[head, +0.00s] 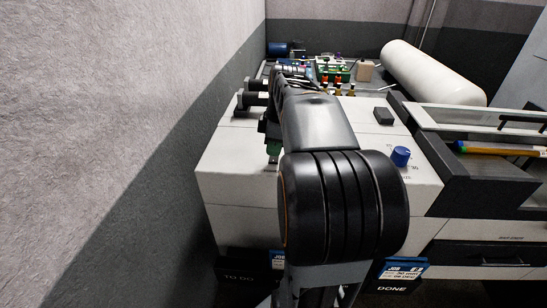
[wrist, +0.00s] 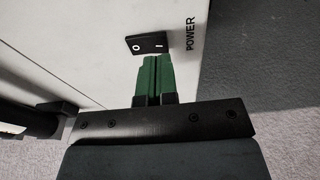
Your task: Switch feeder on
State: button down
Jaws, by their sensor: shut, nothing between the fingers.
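In the wrist view a black rocker switch (wrist: 147,43) is set in a white panel (wrist: 85,30), with the word POWER beside it. It bears an O at its left end and an I at its right end. My gripper (wrist: 155,58) has green fingers, shut and empty, with their tips at the lower edge of the switch, nearer the I end. I cannot tell whether they touch it, or which end is pressed in. In the head view the green of my gripper (head: 273,148) shows at the left of the white machine (head: 235,160); the switch is hidden there.
A grey wall (head: 130,120) runs close along the left. A blue knob (head: 401,156) and a black block (head: 383,115) are on the machine's top. A large white cylinder (head: 430,72) lies behind. Bins marked TO DO (head: 240,276) and DONE (head: 392,289) are low in front.

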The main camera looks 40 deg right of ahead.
aim_at(274, 160)
jog(key=shift+f+b, duration=0.85)
jog(key=shift+f, duration=0.25)
dwell(0.4)
jog(key=shift+r, duration=0.1)
jog(key=shift+r+p, duration=2.95)
jog(key=shift+r, duration=0.5)
